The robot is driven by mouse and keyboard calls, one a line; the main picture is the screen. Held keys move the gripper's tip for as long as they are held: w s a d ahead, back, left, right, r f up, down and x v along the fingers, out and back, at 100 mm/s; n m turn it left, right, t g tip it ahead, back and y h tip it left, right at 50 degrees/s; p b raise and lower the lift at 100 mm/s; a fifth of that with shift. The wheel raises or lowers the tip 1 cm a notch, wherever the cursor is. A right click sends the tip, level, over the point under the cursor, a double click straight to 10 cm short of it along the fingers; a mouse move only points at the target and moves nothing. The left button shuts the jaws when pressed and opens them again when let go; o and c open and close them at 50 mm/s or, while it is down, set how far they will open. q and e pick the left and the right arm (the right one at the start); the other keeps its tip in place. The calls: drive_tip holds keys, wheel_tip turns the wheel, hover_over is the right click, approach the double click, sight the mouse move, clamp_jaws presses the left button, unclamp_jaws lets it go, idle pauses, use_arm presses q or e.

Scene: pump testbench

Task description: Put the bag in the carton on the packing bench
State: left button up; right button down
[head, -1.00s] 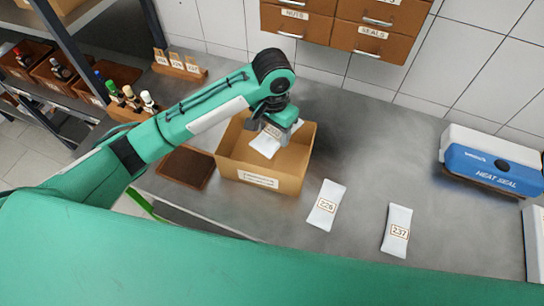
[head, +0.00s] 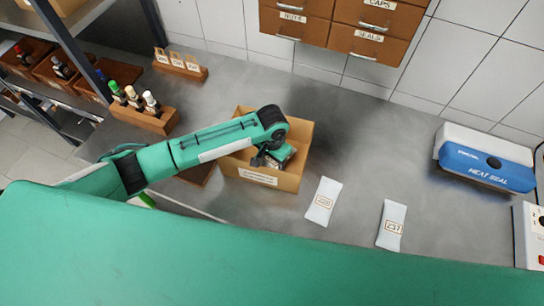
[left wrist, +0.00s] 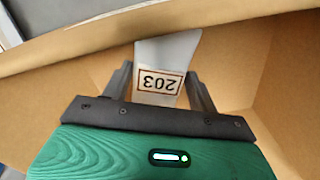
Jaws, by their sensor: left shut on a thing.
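The open cardboard carton (head: 291,183) stands on the grey bench, left of centre in the head view, with a label on its front wall. My left gripper (head: 270,160) reaches down inside it. In the left wrist view its fingers (left wrist: 160,86) are shut on a white bag (left wrist: 168,51) labelled 203, with the brown carton walls (left wrist: 237,60) around it. The arm and gripper hide the bag in the head view. I cannot tell whether the bag touches the carton floor. My right gripper is not in view.
Two more white bags, 226 (head: 323,202) and 237 (head: 391,226), lie on the bench right of the carton. A blue heat sealer (head: 488,167) stands at the right. A wooden bottle rack (head: 150,118) is at the left. Drawers (head: 370,43) hang on the back wall.

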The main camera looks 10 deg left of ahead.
sight(272, 161)
use_arm(q)
drive_tip(key=shift+f, duration=0.1)
drive_tip(key=o, duration=1.1)
wheel_tip(272, 161, up, 12)
drive_tip(key=shift+r+b, duration=0.15)
drive_tip(key=shift+b, duration=1.1)
